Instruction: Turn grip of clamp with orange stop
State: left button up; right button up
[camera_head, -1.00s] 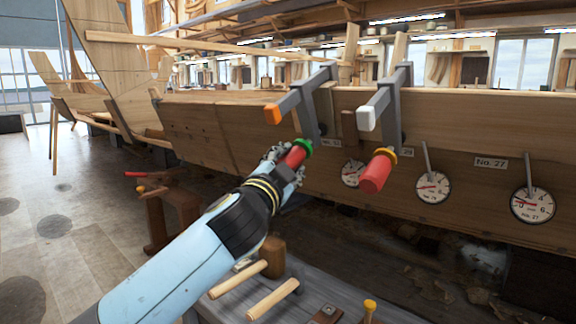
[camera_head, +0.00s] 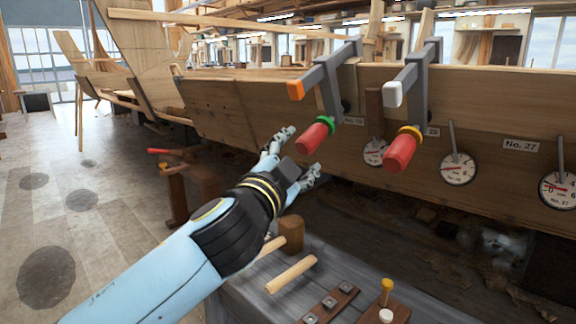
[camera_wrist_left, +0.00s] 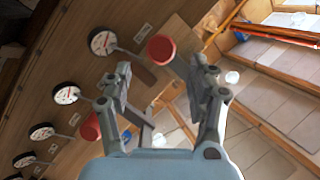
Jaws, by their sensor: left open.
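The clamp with the orange stop (camera_head: 296,90) is a grey clamp hooked over the plank's top edge in the head view. Its red grip (camera_head: 312,138) hangs below with a green collar (camera_head: 325,121). My left gripper (camera_head: 298,157) is open and empty, just below and left of that grip and apart from it. In the left wrist view the red grip (camera_wrist_left: 161,48) shows beyond and between the spread fingertips (camera_wrist_left: 161,72). My right gripper is not in view.
A second clamp with a white stop (camera_head: 392,94) and red grip (camera_head: 400,150) with a yellow collar hangs to the right. Round gauges (camera_head: 458,169) line the plank. Below are a grey bench (camera_head: 335,268) with wooden dowels (camera_head: 291,274). Open floor lies left.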

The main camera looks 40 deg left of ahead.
pick_arm(q)
jog(key=shift+v, duration=2.35)
